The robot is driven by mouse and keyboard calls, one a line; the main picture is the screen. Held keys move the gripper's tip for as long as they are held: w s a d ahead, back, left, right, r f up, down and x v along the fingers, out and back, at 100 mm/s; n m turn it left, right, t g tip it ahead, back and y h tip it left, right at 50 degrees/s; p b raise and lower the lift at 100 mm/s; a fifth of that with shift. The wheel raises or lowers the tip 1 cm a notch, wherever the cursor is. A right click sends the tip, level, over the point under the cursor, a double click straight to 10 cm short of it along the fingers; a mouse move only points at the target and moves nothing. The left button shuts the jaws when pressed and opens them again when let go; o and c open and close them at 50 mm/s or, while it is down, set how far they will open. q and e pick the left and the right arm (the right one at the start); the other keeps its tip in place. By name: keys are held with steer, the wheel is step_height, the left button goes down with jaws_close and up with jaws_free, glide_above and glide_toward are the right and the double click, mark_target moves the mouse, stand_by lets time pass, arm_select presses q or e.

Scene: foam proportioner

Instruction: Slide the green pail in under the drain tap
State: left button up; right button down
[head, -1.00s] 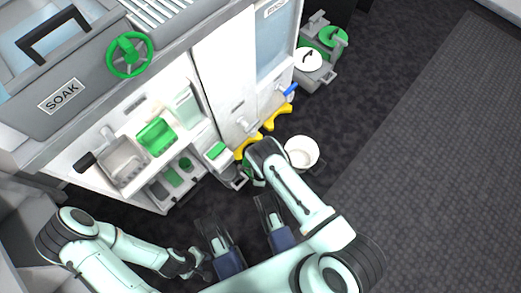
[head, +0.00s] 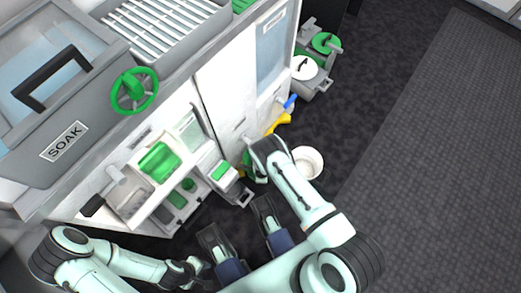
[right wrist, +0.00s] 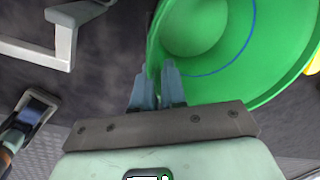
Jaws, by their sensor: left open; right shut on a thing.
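The green pail (right wrist: 225,50) fills the upper right of the right wrist view, its open inside marked by a blue line. My right gripper (right wrist: 160,75) is shut on the pail's rim. In the head view only a green sliver of the pail (head: 247,160) shows beside my right wrist, which hides the rest. A tap with a blue lever (head: 290,101) sticks out low on the white cabinet front, above and right of the pail; I cannot tell its outlet. My left gripper (head: 203,266) is open and small at the bottom, away from the pail.
A white bucket (head: 308,163) stands on the dark floor just right of my right wrist. A yellow piece (head: 279,123) lies at the cabinet foot. Grey equipment with green and white tops (head: 315,68) stands beyond. The floor to the right is clear.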

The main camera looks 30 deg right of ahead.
steer(key=c, duration=1.1)
jaws_free()
steer(key=shift+d+r, duration=0.1)
